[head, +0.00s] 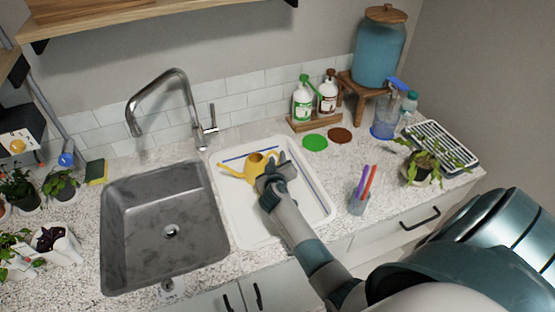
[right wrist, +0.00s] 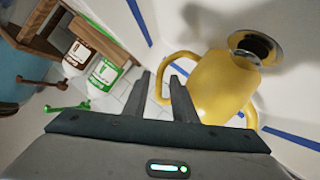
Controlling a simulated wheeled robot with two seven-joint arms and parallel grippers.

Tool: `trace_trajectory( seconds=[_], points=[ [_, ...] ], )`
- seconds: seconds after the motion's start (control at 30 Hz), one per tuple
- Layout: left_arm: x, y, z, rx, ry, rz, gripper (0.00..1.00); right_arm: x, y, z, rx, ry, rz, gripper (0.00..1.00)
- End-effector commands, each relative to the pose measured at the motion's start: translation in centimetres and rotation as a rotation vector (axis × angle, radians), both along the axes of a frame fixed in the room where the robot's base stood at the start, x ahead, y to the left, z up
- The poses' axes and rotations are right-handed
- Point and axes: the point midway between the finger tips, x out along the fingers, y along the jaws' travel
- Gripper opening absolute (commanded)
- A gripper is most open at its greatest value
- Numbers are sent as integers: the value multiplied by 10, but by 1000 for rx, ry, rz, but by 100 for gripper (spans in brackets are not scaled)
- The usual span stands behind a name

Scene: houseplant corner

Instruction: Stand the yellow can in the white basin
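The yellow can (head: 259,168) is in the white basin (head: 308,207), toward its back left. It looks upright in the head view, with its spout to the left. My right gripper (head: 270,180) is at the can's right side and hides part of it. In the right wrist view the can (right wrist: 218,85) shows its handle at the tips of my right fingers (right wrist: 161,80). The fingers stand apart, with a gap wider than the handle. The can's underside is hidden. My left gripper is not in view.
A grey sink (head: 165,225) with a tall tap (head: 180,85) is left of the basin. Two pump bottles (head: 302,105) stand on a wooden tray behind it. A cup of pens (head: 358,203) stands right of the basin. The front of the basin is clear.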

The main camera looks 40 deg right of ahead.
Motion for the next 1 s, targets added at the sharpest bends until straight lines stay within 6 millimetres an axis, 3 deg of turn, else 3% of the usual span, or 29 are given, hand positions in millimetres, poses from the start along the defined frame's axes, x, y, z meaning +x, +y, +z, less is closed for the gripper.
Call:
trace_trajectory(
  seconds=[0.47, 0.67, 1.0],
  points=[
    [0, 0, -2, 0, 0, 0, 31, -1, 0, 3, 0, 1, 0, 28],
    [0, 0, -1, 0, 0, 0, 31, -15, 11, 9, -1, 1, 1, 28],
    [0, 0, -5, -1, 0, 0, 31, -58, 45, 28, -1, 0, 2, 28]
  ],
)
